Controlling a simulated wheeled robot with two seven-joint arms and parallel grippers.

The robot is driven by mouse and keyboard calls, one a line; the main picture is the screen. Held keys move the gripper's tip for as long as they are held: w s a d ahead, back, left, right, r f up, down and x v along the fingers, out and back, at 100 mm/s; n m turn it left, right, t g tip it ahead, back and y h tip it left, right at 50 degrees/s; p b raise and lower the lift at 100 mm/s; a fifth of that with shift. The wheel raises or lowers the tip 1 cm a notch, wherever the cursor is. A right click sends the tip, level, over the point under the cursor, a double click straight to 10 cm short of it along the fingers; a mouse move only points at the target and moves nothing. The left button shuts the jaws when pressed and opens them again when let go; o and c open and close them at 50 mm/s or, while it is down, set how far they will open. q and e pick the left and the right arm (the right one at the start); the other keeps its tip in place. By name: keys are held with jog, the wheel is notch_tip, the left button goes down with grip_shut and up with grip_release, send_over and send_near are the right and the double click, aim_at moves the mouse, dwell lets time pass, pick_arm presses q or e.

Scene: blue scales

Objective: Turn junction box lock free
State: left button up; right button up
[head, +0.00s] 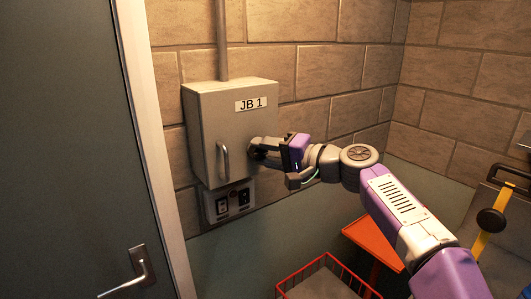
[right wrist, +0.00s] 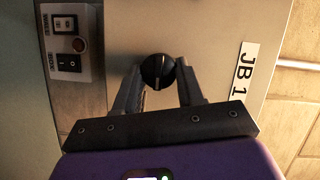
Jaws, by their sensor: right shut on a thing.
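The grey junction box (head: 205,125), labelled JB 1, is fixed to the brick wall, and its door looks closed. A curved handle (head: 223,160) is on its front. The lock (right wrist: 157,70) is a round black knob on the box, seen in the right wrist view between my fingers. My right gripper (head: 262,150) reaches the box's right side and is shut on the lock; in the right wrist view its two fingers (right wrist: 159,82) flank the knob. In the head view the gripper mostly hides the lock. My left gripper is not in view.
A switch panel (head: 231,200) is under the box, and a conduit (head: 221,45) rises above it. A grey door (head: 65,130) with a lever handle fills the left. A red wire basket (head: 320,263) and an orange surface (head: 372,240) stand low, below my right arm.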

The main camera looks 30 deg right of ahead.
jog(key=o, duration=1.1)
jog(key=shift+c, duration=0.2)
jog(key=v, duration=0.7)
jog(key=shift+s, duration=0.25)
jog(key=shift+d, duration=0.1)
